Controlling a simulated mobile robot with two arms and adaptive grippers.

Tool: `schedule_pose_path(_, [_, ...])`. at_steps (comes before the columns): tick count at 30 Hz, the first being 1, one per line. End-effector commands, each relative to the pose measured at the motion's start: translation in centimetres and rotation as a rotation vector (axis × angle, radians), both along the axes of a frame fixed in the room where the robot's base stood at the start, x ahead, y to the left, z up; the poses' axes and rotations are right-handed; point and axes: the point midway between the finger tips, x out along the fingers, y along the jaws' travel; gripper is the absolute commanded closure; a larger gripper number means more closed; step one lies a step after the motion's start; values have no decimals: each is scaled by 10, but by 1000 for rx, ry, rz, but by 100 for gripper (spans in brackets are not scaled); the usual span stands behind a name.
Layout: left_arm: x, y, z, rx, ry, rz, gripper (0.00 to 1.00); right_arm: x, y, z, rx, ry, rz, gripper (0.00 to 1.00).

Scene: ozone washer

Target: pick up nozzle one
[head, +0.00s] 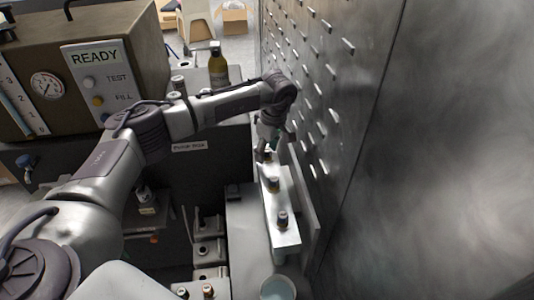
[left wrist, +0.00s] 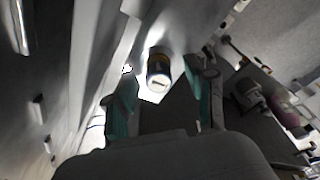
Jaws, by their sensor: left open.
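Several small nozzles with dark bodies stand upright in a row on a pale rail (head: 284,236) in the head view. The near nozzle (head: 282,219) and the middle nozzle (head: 273,185) are clear of my gripper. The far nozzle (head: 267,155) is at my left gripper (head: 269,138), which points down over the far end of the rail. In the left wrist view a nozzle (left wrist: 158,68) with a pale end shows beyond and between the fingertips of my open left gripper (left wrist: 161,82). I see no label that tells which is nozzle one. My right gripper is not in view.
A metal wall with pegs (head: 318,100) rises close to the right of the rail. A brown machine marked READY (head: 95,60) stands at the left. A dark yellow bottle (head: 217,68) stands behind my arm. A pale cup (head: 278,288) sits at the near end.

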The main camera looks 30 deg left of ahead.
Motion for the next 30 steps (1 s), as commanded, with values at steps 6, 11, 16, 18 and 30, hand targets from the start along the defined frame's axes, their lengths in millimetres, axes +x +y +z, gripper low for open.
schedule_pose_path(6, [0,0,-3,0,-2,-1,45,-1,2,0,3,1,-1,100])
schedule_pose_path(11, [0,0,-3,0,-2,-1,65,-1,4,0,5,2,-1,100])
schedule_pose_path(16, [0,0,-3,0,-1,0,93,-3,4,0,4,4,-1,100])
schedule_pose_path(18, [0,0,-3,0,-1,0,100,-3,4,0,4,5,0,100])
schedule_pose_path(30, [1,0,2,0,-3,1,100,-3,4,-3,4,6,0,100])
